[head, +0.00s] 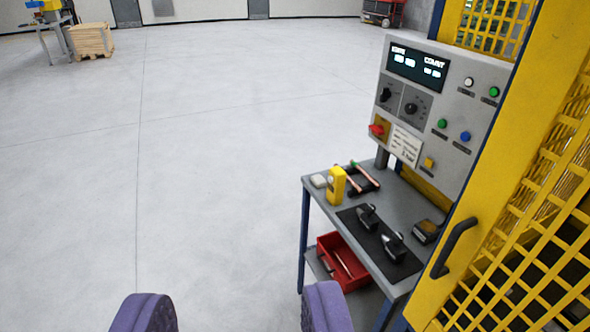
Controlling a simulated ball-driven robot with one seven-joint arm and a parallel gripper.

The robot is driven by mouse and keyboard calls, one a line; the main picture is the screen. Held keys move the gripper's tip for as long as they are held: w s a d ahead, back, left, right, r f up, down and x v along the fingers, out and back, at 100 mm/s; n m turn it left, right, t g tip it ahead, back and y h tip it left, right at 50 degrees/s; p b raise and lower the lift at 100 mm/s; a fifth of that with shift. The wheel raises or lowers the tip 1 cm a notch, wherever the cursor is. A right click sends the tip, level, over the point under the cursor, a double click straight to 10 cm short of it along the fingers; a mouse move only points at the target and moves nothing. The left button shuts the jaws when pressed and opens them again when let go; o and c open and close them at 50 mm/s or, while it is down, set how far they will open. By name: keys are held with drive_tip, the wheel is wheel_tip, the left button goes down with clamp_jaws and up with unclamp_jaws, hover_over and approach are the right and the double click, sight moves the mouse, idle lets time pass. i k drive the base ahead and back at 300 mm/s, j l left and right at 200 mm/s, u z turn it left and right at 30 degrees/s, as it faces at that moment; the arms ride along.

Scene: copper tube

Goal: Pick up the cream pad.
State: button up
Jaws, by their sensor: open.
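The cream pad (319,181) is a small pale block at the far left corner of the grey bench top (335,200). It lies just left of a yellow upright device. My gripper (236,315) shows as two purple fingers at the bottom edge, spread wide apart. It is open and empty, well short of the bench and to the left of it. The right finger (325,308) appears just below the shelf with the red toolbox. The rest of the gripper is out of frame.
The yellow device (336,186) stands close beside the pad. Copper tubes on a black holder (362,180) and black tools on a dark mat (378,238) share the bench. A red toolbox (342,262) sits below. A yellow cage (530,200) bounds the right. Open floor lies left.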

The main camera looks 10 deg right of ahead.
sight(318, 181)
drive_tip(key=i, duration=1.15)
drive_tip(key=i+j+z, duration=0.1)
drive_tip(key=i, duration=1.05)
drive_tip(key=i+j+z, duration=0.15)
drive_tip(key=i+z, duration=0.15)
drive_tip(key=i, duration=0.25)
drive_tip(key=i+j+z, duration=0.25)
drive_tip(key=i, duration=0.3)
